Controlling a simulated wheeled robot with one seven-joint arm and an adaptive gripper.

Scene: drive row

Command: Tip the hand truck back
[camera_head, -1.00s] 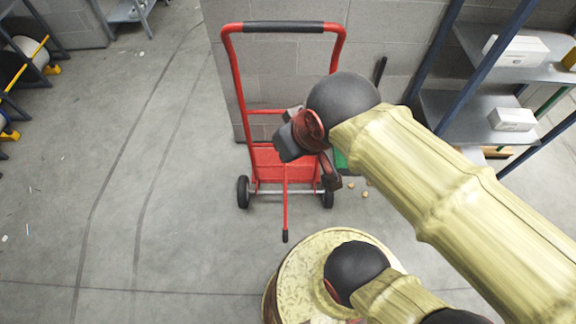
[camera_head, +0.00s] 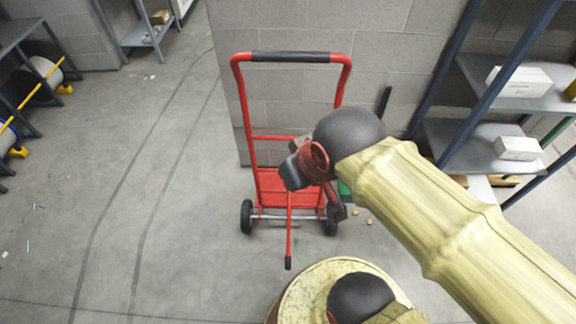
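The red hand truck (camera_head: 271,184) stands upright on the concrete floor in front of a grey block wall. Its top bar has a black grip (camera_head: 291,57), and black wheels show at both sides of its base. A thin red bar with a black tip (camera_head: 288,262) reaches from its base toward me. My gripper (camera_head: 337,208) is in front of the truck's lower right side and overlaps it in the picture. My arm hides part of the right upright. I cannot tell whether the gripper touches the truck, or whether its fingers are open.
Shelving with white boxes (camera_head: 519,81) stands at the right. Another rack with reels (camera_head: 42,73) stands at the left. A green thing (camera_head: 345,190) shows partly behind my gripper, and small brown bits lie beside the right wheel.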

